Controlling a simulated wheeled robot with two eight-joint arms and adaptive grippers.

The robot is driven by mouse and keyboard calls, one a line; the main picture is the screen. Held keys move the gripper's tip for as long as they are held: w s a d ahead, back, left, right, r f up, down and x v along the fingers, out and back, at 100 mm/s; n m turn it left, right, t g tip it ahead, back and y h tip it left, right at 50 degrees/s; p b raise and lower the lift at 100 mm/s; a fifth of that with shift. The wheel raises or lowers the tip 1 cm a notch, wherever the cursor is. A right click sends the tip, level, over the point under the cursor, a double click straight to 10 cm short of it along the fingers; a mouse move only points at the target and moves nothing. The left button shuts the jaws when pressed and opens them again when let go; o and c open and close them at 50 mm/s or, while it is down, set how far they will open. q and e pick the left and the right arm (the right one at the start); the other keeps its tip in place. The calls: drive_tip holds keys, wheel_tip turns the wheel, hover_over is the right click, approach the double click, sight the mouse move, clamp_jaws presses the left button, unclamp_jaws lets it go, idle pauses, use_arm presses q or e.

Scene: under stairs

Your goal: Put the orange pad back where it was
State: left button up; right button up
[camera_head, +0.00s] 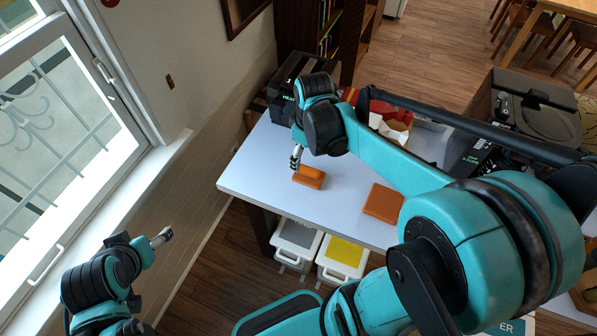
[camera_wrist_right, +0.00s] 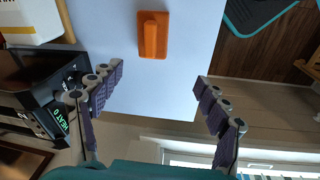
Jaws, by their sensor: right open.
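An orange block with a raised grip bar (camera_head: 309,177) lies on the white tabletop near its left end. It also shows in the right wrist view (camera_wrist_right: 153,36), top centre, beyond the fingertips. A flat square orange pad (camera_head: 383,203) lies to its right, near the table's front edge. My right gripper (camera_head: 296,158) is just beside and above the block with the bar. In the wrist view its fingers (camera_wrist_right: 159,76) are spread wide with nothing between them. My left gripper (camera_head: 161,237) is away from the table, by the window; its finger opening is unclear.
The white table (camera_head: 250,176) has bare surface around both orange things. A black box (camera_head: 272,96) stands at its back left, a red-and-white box (camera_head: 390,122) at the back, a black machine (camera_head: 487,145) at right. Grey (camera_head: 296,238) and yellow (camera_head: 343,252) bins sit below.

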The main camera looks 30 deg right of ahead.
drive_tip(key=s+a+r+m+t, duration=0.3)
drive_tip(key=s+a+m+t, duration=0.2)
drive_tip(key=s+a+m, duration=0.1)
drive_tip(key=s+a, duration=0.1)
drive_tip(key=s, duration=0.1)
drive_tip(key=shift+s+a+r, duration=0.35)
drive_tip(key=shift+s, duration=0.05)
wheel_tip(320, 180, down, 9)
drive_tip(key=b, duration=0.8)
drive_tip(key=shift+b, duration=0.4)
drive_tip(key=shift+r, duration=0.1)
